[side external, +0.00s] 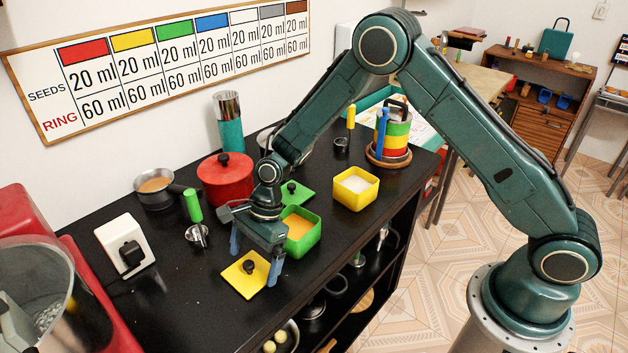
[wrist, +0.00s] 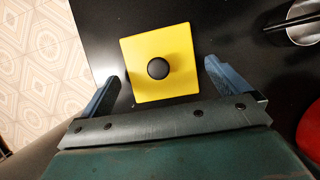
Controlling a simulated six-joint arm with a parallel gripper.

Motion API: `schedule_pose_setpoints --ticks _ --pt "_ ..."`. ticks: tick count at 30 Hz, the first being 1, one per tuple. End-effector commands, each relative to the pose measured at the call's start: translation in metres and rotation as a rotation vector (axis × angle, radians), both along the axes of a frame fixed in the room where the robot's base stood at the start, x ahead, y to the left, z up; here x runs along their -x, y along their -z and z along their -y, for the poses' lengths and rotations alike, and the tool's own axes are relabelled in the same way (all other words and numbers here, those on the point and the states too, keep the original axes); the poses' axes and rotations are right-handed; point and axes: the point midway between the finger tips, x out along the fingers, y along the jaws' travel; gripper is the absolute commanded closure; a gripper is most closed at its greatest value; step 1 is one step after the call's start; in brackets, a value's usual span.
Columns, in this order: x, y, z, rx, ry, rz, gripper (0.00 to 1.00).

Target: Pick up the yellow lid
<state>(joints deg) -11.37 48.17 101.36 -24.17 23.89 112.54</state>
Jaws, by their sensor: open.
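The yellow lid (side external: 243,281) is a flat square plate with a round black knob, lying on the black counter near its front edge. It also shows in the wrist view (wrist: 140,80), with its knob near the middle of the plate. My gripper (side external: 254,262) is open and empty above the lid, its blue fingers pointing down. In the wrist view the two fingertips (wrist: 162,72) are spread to either side of the lid. From these views I cannot tell the exact height of the fingertips over the lid.
A green box (side external: 305,242) with orange contents stands close behind my gripper, beside a green lid (side external: 299,198). A yellow box (side external: 356,190) stands farther right. A measuring cup (side external: 197,235) and a red pot (side external: 224,184) are behind left.

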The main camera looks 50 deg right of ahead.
Motion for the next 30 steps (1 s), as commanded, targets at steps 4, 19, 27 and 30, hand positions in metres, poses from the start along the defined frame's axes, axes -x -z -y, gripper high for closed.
schedule_pose_setpoints --ticks 4,19,27,30 --pt "-0.0004 0.011 -0.0046 0.0 -0.001 0.001 0.0" --pt "-0.0005 0.0128 -0.0054 0.0 -0.001 0.001 0.0" --pt "-0.0005 0.0127 -0.0054 0.0 -0.001 0.001 0.38" --pt "-0.0005 0.0126 -0.0053 0.0 -0.001 0.001 0.38"
